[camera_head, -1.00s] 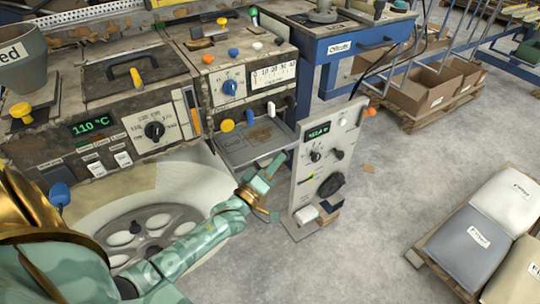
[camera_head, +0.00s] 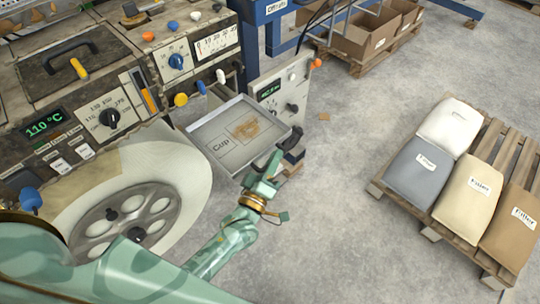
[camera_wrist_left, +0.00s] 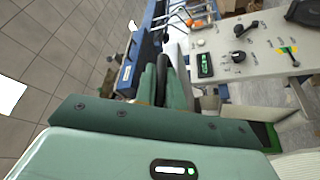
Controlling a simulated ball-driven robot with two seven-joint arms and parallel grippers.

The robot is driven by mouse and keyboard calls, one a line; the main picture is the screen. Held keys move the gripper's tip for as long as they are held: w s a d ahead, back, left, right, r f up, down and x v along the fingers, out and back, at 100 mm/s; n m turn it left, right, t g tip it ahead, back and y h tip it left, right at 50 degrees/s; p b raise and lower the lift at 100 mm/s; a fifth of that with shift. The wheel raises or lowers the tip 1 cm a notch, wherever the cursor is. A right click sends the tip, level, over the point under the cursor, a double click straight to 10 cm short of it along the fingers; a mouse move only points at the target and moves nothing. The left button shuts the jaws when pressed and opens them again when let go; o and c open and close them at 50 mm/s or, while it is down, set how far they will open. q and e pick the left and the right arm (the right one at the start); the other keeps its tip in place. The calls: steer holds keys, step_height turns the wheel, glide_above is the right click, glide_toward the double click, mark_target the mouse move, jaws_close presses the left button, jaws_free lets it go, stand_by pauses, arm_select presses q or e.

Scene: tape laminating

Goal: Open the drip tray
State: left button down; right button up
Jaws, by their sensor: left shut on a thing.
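The drip tray (camera_head: 218,143) is a shallow grey metal tray with a "Cup" marking and a brown stain. It sticks out from the front of the machine below its coloured knobs. Its dark handle (camera_head: 292,140) runs along its front edge. My left gripper (camera_head: 268,172) is at that front edge, shut on the handle. In the left wrist view, the green fingers (camera_wrist_left: 163,82) stand on either side of a dark bar, which is the handle. The far end of the tray under the machine is hidden. My right gripper is not in view.
A control box (camera_head: 283,88) with a green display stands just beside the tray's right side. The round perforated drum (camera_head: 125,220) lies left of my left arm. A pallet with several filler bags (camera_head: 468,185) stands at the right.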

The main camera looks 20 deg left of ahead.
arm_select(q)
steer(key=shift+f, duration=0.1)
steer(key=c, duration=1.8)
jaws_free()
steer(key=shift+o, duration=0.2)
steer(key=p+v, duration=0.1)
steer(key=v, duration=1.5)
steer(key=shift+s, duration=0.2)
